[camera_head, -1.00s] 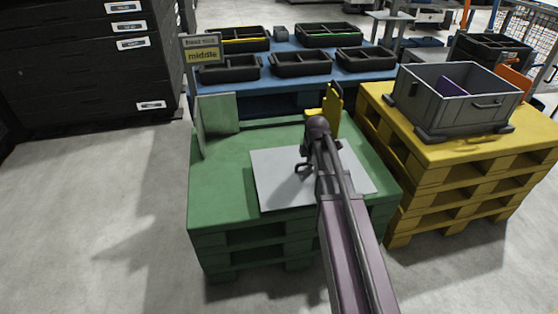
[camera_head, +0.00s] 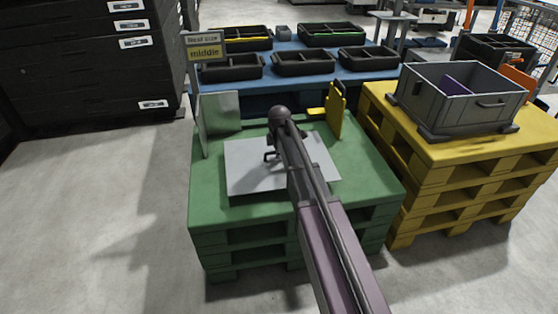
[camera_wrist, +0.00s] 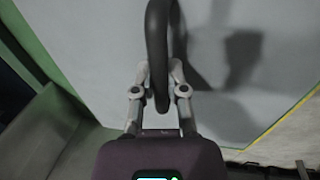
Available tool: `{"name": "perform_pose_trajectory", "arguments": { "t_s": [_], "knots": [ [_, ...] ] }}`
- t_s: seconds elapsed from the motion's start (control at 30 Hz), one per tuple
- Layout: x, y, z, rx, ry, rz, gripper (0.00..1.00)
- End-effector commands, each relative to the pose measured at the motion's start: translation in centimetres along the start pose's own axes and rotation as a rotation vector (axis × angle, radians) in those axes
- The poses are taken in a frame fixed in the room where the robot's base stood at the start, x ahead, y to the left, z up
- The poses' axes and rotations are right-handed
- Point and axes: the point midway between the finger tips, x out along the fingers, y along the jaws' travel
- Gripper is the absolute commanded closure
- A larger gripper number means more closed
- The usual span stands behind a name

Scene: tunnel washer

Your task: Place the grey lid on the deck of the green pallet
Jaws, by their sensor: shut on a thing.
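The grey lid (camera_head: 240,178) is a flat pale plate with a dark bar handle (camera_wrist: 159,45). It is over the middle of the deck of the green pallet (camera_head: 210,205) in the head view and looks roughly level. I cannot tell whether it touches the deck or hangs just above it. My gripper (camera_wrist: 160,88) is shut on the lid's handle in the wrist view. In the head view, my arm hides part of the lid and most of the grip.
A yellow bracket (camera_head: 336,112) stands at the back right. A yellow pallet (camera_head: 440,163) with a grey crate (camera_head: 440,112) is to the right. Black trays (camera_head: 302,63) are behind.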

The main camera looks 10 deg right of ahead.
Motion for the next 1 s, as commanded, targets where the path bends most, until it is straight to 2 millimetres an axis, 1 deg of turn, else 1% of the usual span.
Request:
{"name": "perform_pose_trajectory", "arguments": {
  "t_s": [0.27, 0.37, 0.7, 0.83, 1.0],
  "knots": [
    [0.1, -0.1, 0.1, 0.000, 0.000, 0.000, 1.00],
    [0.5, -0.1, 0.1, 0.000, 0.000, 0.000, 1.00],
    [3.0, -0.6, 0.1, 0.000, 0.000, 0.000, 1.00],
    [3.5, -0.7, 0.1, 0.000, 0.000, 0.000, 1.00],
    [3.4, -0.7, 0.1, 0.001, 0.000, 0.000, 1.00]
  ]
}}
